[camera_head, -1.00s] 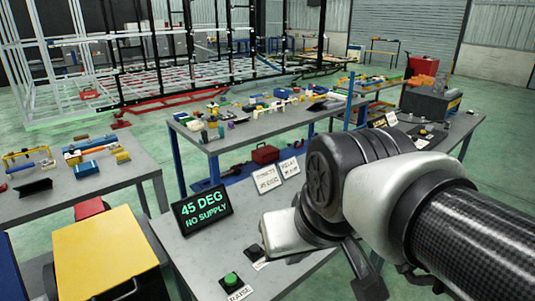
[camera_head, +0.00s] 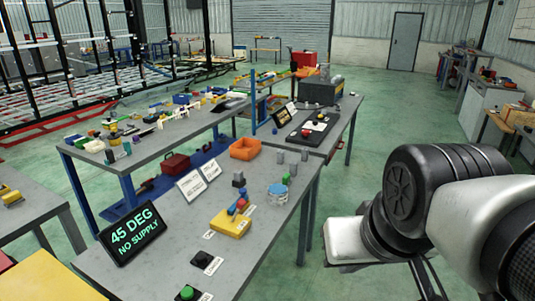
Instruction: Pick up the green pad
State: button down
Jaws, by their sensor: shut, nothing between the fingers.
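No green pad can be made out for certain. A round green button (camera_head: 186,293) sits on the near grey table (camera_head: 225,225) at the bottom edge, and a small green piece (camera_head: 92,133) lies among parts on the table behind. My gripper (camera_head: 430,287) hangs at the lower right, to the right of the near table and apart from everything. It is shut and empty; its tips are partly cut off by the bottom edge.
Open green floor (camera_head: 375,120) lies to the right.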

aim_at(286, 182)
jog(key=i, duration=0.35)
jog(key=k, duration=0.3)
jog(key=i+l+u, duration=0.15)
jog(key=i+l, duration=0.15)
jog(key=i+l+u, duration=0.15)
jog(key=i+l, duration=0.2)
jog(key=i+l+u, duration=0.15)
jog(key=i+l, duration=0.2)
jog(key=i+l+u, duration=0.15)
jog(key=i+l, duration=0.3)
jog(key=i+l+u, duration=0.15)
jog(key=i+l, duration=0.15)
jog(key=l, duration=0.15)
jog(key=i+l+u, duration=0.15)
jog(key=i+l, duration=0.15)
jog(key=l, duration=0.2)
